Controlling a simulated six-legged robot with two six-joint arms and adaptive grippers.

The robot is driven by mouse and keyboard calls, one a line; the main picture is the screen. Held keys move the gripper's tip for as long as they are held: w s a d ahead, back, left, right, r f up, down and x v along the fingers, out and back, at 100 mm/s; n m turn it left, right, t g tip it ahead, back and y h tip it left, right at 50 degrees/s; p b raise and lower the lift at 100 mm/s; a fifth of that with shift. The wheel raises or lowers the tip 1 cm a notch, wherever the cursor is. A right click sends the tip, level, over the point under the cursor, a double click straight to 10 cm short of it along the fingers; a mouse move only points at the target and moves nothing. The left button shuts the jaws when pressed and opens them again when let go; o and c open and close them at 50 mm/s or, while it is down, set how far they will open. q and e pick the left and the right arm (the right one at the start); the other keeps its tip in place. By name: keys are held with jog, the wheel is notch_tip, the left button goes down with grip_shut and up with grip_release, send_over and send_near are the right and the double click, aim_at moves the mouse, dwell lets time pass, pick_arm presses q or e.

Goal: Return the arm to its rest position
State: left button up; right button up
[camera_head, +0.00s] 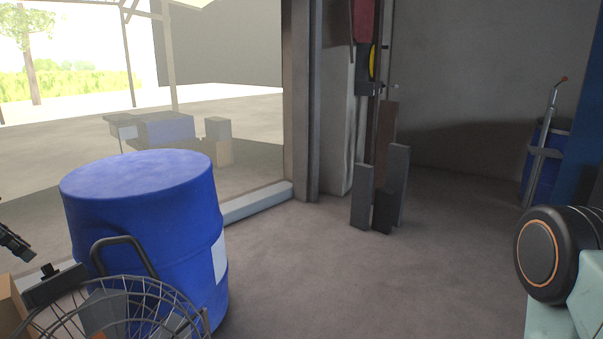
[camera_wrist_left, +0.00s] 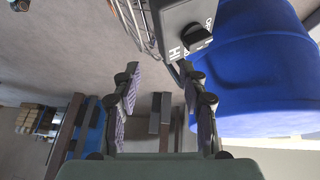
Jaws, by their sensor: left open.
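My left gripper (camera_head: 14,243) shows only as a dark tip at the left edge of the head view. In the left wrist view the left gripper (camera_wrist_left: 162,88) has its two padded fingers spread wide, with nothing between them. A grey control box with a black knob (camera_wrist_left: 197,37) and white lettering is close beyond the right finger in that view; whether they touch I cannot tell. My right gripper is not in view; a joint of my arm shows at the right edge.
A blue drum (camera_head: 140,215) stands behind the wire guard, and it fills the upper right of the wrist view (camera_wrist_left: 255,75). Boards (camera_head: 385,185) stand upright by the door post. Another blue drum with a trolley (camera_head: 545,165) is at the far right. The middle floor is clear.

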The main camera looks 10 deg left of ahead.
pick_arm(q)
jog(key=w+d+f+n+t+y+p, duration=0.15)
jog(key=w+d+f+n+t, duration=0.25)
jog(key=w+d+n, duration=0.5)
jog(key=s+d+f+y+p, duration=0.1)
jog(key=d+f, duration=0.3)
jog(key=d, duration=0.4)
jog(key=s+d+f+p, duration=0.1)
jog(key=d+f+p, duration=0.1)
jog(key=d+f, duration=0.4)
jog(key=s+d+f+g+p, duration=0.2)
jog(key=s+d+f, duration=0.1)
jog(key=s+d, duration=0.4)
jog(key=s+d+f+g+p, duration=0.1)
jog(key=s+d+f, duration=0.3)
jog(key=s, duration=0.6)
jog(key=s+d+m+g+p, duration=0.1)
jog(key=s+d+g+p, duration=0.1)
jog(key=s, duration=0.8)
jog(key=s+d+m+g+p, duration=0.2)
jog(key=s+d+g, duration=0.1)
jog(key=s, duration=0.8)
jog(key=shift+r+y, duration=0.2)
jog(key=shift+y, duration=0.25)
jog(key=shift+d+f, duration=0.1)
jog(key=shift+c, duration=0.4)
jog(key=shift+c, duration=0.2)
